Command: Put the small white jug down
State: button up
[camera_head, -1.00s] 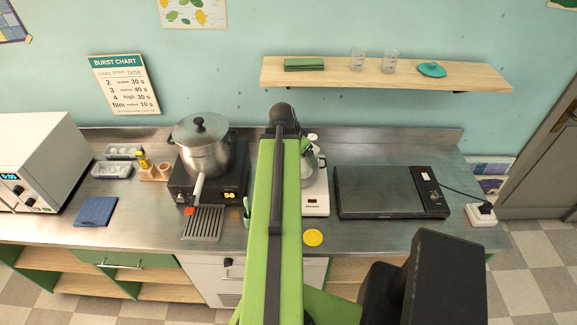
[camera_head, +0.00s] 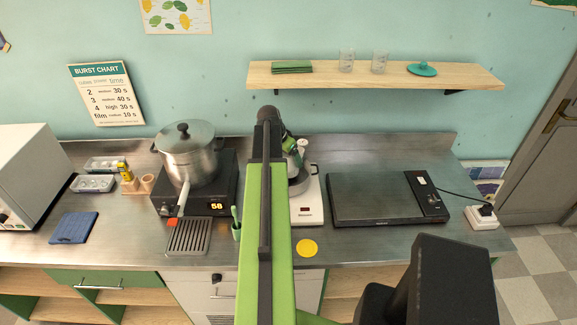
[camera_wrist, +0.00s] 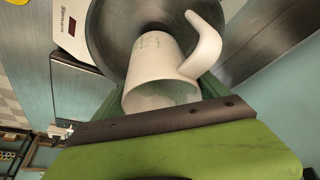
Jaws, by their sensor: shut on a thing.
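The small white jug (camera_wrist: 163,72) fills the middle of the wrist view, its curved handle to the upper right. Faint green marks show on its side. My gripper (camera_head: 289,147) is shut on the jug; in the wrist view a green jaw with a dark plate lies across the jug's near end. In that view the jug is in front of a round grey pan (camera_wrist: 112,45) on a white scale (camera_wrist: 73,22). I cannot tell whether jug and pan touch. In the head view my arm hides most of the jug.
The scale (camera_head: 309,208) stands right of my arm. A yellow disc (camera_head: 307,248) lies in front of it, with bare counter around. A dark flat appliance (camera_head: 370,198) is to the right. A pot (camera_head: 188,160) on a heater and a grey grille (camera_head: 188,237) are left.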

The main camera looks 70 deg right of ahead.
notch_tip(320, 180, down, 3)
jog(key=shift+f+b, duration=0.1)
jog(key=shift+b, duration=0.85)
jog(key=shift+r, duration=0.3)
jog(key=shift+f, duration=0.25)
jog(key=o, duration=1.4)
jog(key=shift+r, duration=0.1)
jog(key=shift+r, duration=0.1)
jog(key=shift+r+p, duration=0.3)
jog(key=shift+p, duration=0.2)
jog(key=p+v, duration=1)
jog(key=v, duration=0.1)
jog(key=shift+a+r+p, duration=0.25)
jog(key=shift+r+p, duration=0.05)
jog(key=shift+p, duration=0.1)
jog(key=shift+f, duration=0.1)
